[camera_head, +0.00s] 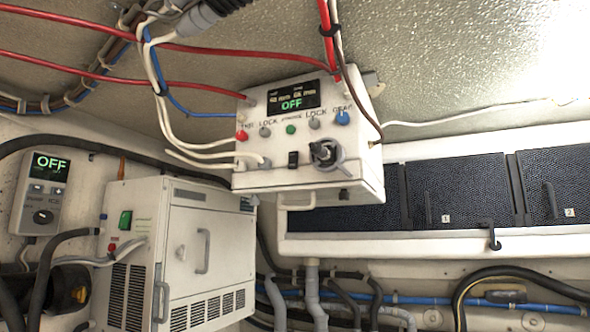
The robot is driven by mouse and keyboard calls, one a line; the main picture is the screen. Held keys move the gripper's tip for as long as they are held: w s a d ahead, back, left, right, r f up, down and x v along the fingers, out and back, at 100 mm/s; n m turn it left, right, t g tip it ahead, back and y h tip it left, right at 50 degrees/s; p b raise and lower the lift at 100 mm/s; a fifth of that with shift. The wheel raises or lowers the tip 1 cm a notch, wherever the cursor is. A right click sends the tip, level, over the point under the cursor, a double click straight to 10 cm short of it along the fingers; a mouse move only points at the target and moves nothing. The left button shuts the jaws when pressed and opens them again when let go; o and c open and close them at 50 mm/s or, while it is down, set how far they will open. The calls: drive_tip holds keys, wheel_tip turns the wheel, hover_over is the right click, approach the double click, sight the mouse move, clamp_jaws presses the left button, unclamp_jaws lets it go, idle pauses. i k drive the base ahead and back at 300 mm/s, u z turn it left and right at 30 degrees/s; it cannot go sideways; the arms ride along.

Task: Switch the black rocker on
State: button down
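The black rocker (293,160) is a small upright switch on the front of the white control box (262,181), near the middle of the view. It sits between the white cables at the left and a dark rotary knob (324,152) at the right. It is too small to tell which way it is tipped. The display (293,97) above it reads OFF in green. My gripper is not in view.
A white cabinet (185,250) with a green switch (125,220) stands below left. A wall controller (45,188) beside it also reads OFF. Dark mesh panels (455,193) are at the right. Red cables cross above; hoses run along the bottom. The space before the box's front looks clear.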

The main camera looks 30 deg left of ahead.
sight(293, 163)
drive_tip(key=z, duration=0.1)
drive_tip(key=i, duration=0.2)
drive_tip(key=u, duration=2)
